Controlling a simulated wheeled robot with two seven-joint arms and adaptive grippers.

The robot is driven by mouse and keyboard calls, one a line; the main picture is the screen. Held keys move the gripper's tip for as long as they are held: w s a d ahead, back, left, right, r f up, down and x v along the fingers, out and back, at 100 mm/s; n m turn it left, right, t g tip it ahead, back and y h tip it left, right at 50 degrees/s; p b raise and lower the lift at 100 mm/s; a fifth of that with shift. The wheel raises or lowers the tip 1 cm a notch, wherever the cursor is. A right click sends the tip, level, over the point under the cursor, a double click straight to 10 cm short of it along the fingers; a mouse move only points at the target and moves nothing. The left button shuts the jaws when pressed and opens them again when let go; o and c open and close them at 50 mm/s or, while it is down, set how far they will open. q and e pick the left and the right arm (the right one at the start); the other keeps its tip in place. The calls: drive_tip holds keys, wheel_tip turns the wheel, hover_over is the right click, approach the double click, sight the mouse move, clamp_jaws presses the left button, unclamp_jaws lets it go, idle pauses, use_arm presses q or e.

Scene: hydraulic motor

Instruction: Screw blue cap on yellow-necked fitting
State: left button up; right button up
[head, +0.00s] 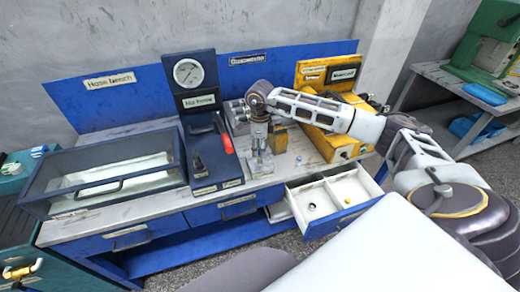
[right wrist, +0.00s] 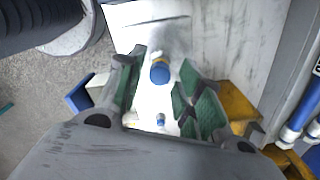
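In the right wrist view a blue cap (right wrist: 160,74) shows between the green finger pads of my right gripper (right wrist: 162,62), with a yellow band (right wrist: 160,60) at its edge. White shows on both sides of the cap, so the fingers look open and apart from it. Whether the cap is seated or threaded on the yellow neck cannot be told. In the head view my right gripper (head: 261,165) points down low over the bench top and hides what is under it. My left gripper is not in view.
A smaller blue-and-white part (right wrist: 160,120) shows between the pads. The bench (head: 165,204) carries a glass-lidded case (head: 105,183), a gauge stand (head: 190,72) with a red-handled lever (head: 226,141), and a yellow unit (head: 335,142). An open drawer (head: 333,199) holds small parts in front.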

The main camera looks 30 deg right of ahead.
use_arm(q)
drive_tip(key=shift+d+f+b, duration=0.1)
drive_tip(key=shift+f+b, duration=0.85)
use_arm(e)
drive_tip(key=shift+d+n, duration=0.15)
drive_tip(key=shift+n, duration=2.25)
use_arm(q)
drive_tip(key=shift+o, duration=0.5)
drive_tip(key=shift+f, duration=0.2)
use_arm(e)
drive_tip(key=shift+f, duration=0.1)
drive_tip(key=shift+c, duration=0.2)
clamp_jaws()
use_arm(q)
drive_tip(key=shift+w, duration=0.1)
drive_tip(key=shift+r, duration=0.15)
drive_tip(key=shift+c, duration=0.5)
use_arm(e)
drive_tip(key=shift+m, duration=2.7)
